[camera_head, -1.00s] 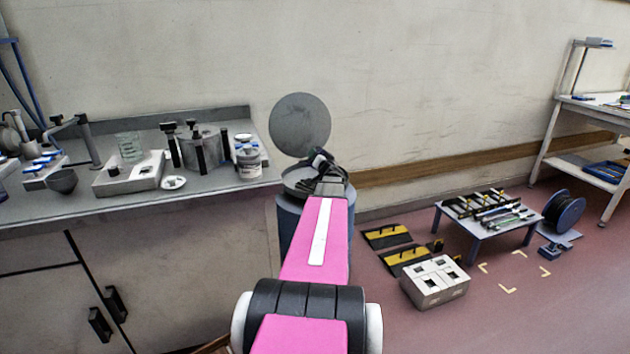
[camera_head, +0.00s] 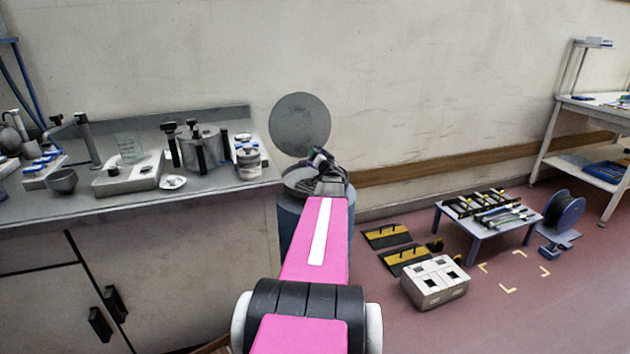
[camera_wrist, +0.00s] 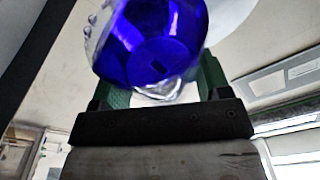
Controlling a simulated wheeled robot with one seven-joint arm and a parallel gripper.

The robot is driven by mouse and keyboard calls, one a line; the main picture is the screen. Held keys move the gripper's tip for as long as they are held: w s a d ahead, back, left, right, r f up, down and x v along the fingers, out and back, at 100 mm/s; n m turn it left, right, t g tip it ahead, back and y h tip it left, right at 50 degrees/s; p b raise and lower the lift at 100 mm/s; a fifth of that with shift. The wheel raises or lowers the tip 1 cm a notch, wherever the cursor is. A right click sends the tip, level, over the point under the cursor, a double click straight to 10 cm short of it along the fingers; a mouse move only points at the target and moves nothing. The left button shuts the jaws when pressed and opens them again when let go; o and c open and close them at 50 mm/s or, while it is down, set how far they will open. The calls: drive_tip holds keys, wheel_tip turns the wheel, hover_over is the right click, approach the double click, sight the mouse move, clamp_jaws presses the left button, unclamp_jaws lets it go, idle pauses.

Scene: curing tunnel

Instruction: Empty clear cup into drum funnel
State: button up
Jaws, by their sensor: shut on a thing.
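A blue drum (camera_head: 288,222) stands at the right end of the bench with its round grey lid (camera_head: 300,124) raised. The grey funnel (camera_head: 297,180) shows in its top, partly hidden by my arm. My gripper (camera_head: 322,162) is over the drum top. In the wrist view, my gripper (camera_wrist: 157,80) has green fingers shut on the clear cup (camera_wrist: 165,92). The cup looks tilted, and deep blue (camera_wrist: 152,40) shows through it. Droplets or bumps show along its left side. I cannot tell how much the cup holds. The cup is too small to make out in the head view.
The bench (camera_head: 210,190) at left holds a clear beaker (camera_head: 131,147), a grey pot (camera_head: 200,148), a white-labelled jar (camera_head: 248,163) and a small dish (camera_head: 173,182). A low table (camera_head: 470,222) with tools and a white box (camera_head: 436,281) stand on the floor at right.

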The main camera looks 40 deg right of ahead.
drive_tip(key=shift+w+d+m+g, duration=0.15)
drive_tip(key=shift+d+m+g, duration=0.45)
drive_tip(key=shift+m, duration=0.4)
drive_tip(key=shift+d+f+y, duration=0.1)
drive_tip(key=shift+d+y, duration=0.1)
drive_tip(key=shift+y, duration=0.1)
